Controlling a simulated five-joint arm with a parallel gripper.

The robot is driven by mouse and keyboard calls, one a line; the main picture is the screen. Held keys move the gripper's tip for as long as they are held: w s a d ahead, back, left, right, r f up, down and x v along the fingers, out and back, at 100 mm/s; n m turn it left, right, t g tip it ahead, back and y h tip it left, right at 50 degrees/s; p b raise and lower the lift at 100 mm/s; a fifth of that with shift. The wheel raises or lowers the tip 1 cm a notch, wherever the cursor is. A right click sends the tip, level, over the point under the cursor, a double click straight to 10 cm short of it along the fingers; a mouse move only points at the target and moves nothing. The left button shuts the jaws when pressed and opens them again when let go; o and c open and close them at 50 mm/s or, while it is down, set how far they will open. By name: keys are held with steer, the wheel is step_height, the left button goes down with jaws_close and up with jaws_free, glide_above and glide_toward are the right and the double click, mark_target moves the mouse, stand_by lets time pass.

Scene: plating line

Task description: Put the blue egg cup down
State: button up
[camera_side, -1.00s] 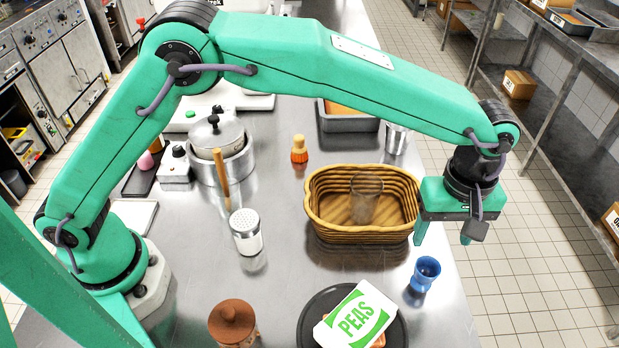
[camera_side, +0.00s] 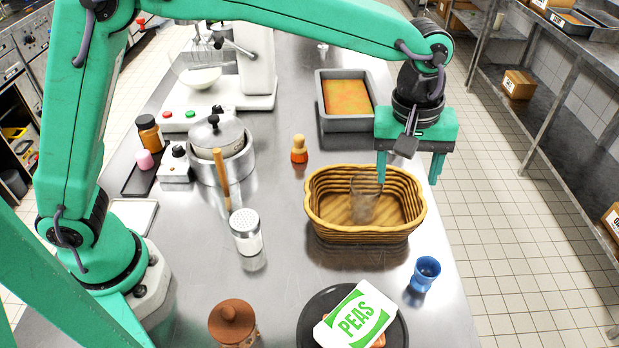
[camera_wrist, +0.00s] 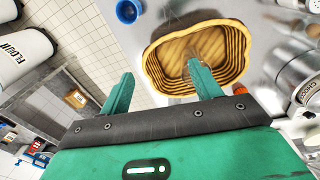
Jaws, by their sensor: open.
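The blue egg cup (camera_side: 425,273) stands upright on the steel counter, near its right edge, in front of the basket's right end. In the wrist view the egg cup (camera_wrist: 128,11) shows at the top, beside the basket. My gripper (camera_side: 408,181) is open and empty, raised over the basket's back right rim. Its two fingers hang down, well apart, in the wrist view (camera_wrist: 160,80). The gripper is behind the egg cup in the side view and does not touch it.
The wicker basket (camera_side: 330,222) holds a clear glass (camera_side: 363,200). A dark plate (camera_side: 312,309) carries a PEAS packet (camera_side: 355,318) left of the egg cup. A grey baking tin (camera_side: 346,123) lies behind. The counter's right edge is close to the cup.

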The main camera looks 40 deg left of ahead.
steer(key=s+a+r+m+t, duration=0.1)
steer(key=s+a+r+m, duration=0.2)
steer(key=a, duration=0.6)
steer(key=s+a+r+m+t, duration=0.1)
steer(key=s+a+r, duration=0.35)
steer(key=a, duration=0.55)
steer(key=s+a+f+m+t, duration=0.2)
steer(key=s+a+m, duration=0.1)
steer(key=s+a, duration=0.7)
steer(key=shift+s+a+f+t+y, duration=0.3)
steer(key=shift+s+f+t, duration=0.1)
steer(key=shift+s, duration=0.6)
